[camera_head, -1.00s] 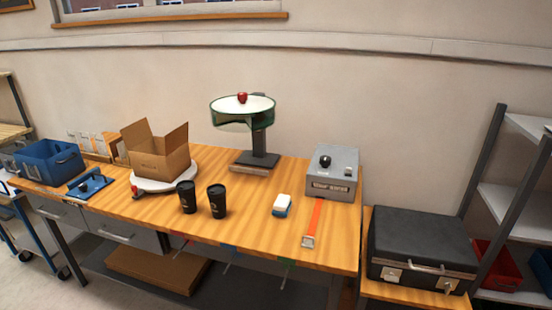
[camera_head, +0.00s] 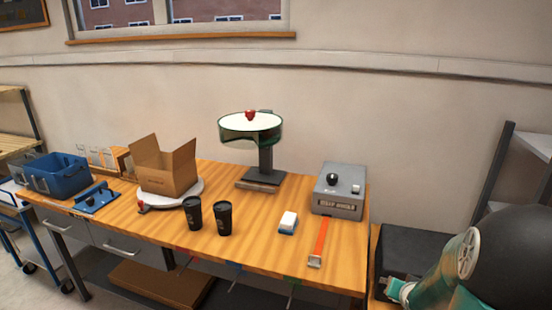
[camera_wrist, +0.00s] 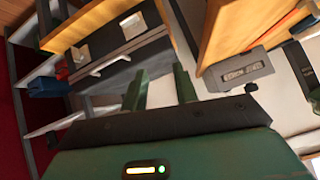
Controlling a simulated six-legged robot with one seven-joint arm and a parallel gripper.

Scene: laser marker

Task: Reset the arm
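My arm (camera_head: 465,265) shows at the lower right of the head view, in front of the black case (camera_head: 400,250), and hides much of it. My gripper (camera_wrist: 160,87) shows in the wrist view as two green fingers standing apart with nothing held between them. The fingertips are not clearly seen in the head view. The wrist view is tilted; the black case with its metal latches (camera_wrist: 120,50) is at its upper left, and the grey labelled box (camera_wrist: 240,72) is right of the fingers.
The wooden table (camera_head: 150,225) holds the grey box (camera_head: 338,200), an orange strap (camera_head: 320,240), a white-and-blue block (camera_head: 288,223), two black cups (camera_head: 194,213), a cardboard box (camera_head: 165,170), a blue bin (camera_head: 60,178) and a green round stand (camera_head: 250,130) with a red object on top.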

